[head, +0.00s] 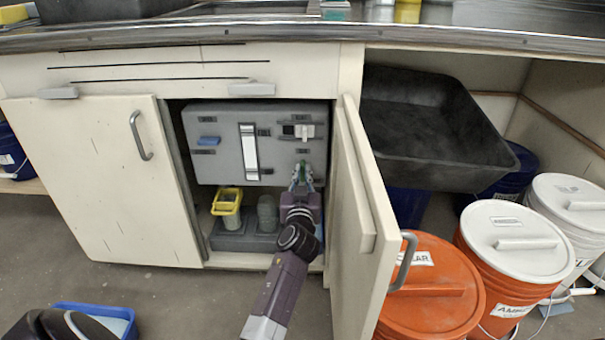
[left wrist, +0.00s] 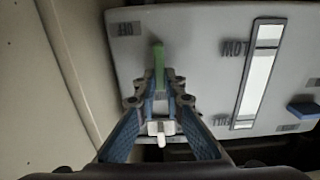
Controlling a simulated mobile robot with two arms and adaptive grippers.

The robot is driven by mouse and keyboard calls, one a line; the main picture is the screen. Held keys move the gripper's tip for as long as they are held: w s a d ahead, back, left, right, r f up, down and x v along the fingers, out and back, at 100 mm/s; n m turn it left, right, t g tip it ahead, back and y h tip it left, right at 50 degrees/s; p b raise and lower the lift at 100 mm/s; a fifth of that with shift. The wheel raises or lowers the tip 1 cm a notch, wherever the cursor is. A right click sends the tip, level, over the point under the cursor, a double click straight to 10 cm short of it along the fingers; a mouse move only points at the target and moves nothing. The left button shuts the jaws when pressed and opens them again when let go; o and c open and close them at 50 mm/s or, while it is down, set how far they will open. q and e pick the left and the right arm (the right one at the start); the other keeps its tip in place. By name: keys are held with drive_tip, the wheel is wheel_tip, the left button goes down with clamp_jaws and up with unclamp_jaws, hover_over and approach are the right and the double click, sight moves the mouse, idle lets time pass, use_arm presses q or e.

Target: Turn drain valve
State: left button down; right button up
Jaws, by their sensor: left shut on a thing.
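The grey control box (head: 222,168) hangs inside the open cabinet under the counter. A small green valve handle (head: 303,164) is low on the box's right side; it also shows in the left wrist view (left wrist: 158,56), standing along the picture's vertical. My left gripper (head: 302,178) is at the handle, shut on it, its fingertips (left wrist: 160,84) around the near part of the green piece. The fingers hide part of the handle. In the left wrist view a white switch (left wrist: 161,128) shows between the fingers. My right gripper is not in view.
The right cabinet door (head: 352,215) stands open close beside my left arm. The left door (head: 100,175) flanks the opening. A yellow-topped filter cup (head: 228,200) stands below the box. A blue tub (head: 105,312) is on the floor; an orange bucket (head: 430,285) is at right.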

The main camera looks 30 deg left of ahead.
use_arm(q)
drive_tip(key=shift+m, duration=0.4)
drive_tip(key=shift+w+d+f+m+p, duration=0.2)
drive_tip(key=shift+m+p, duration=0.25)
drive_tip(key=shift+m, duration=2.4)
drive_tip(key=shift+w+d+f+m+p, duration=0.1)
drive_tip(key=shift+d+f+m+p, duration=0.25)
drive_tip(key=shift+m, duration=2.45)
drive_tip(key=shift+w+d+f+m+p, duration=0.1)
drive_tip(key=shift+m+p, duration=0.4)
drive_tip(key=shift+m, duration=2.35)
drive_tip(key=c, duration=2)
unclamp_jaws()
drive_tip(key=shift+f, duration=0.1)
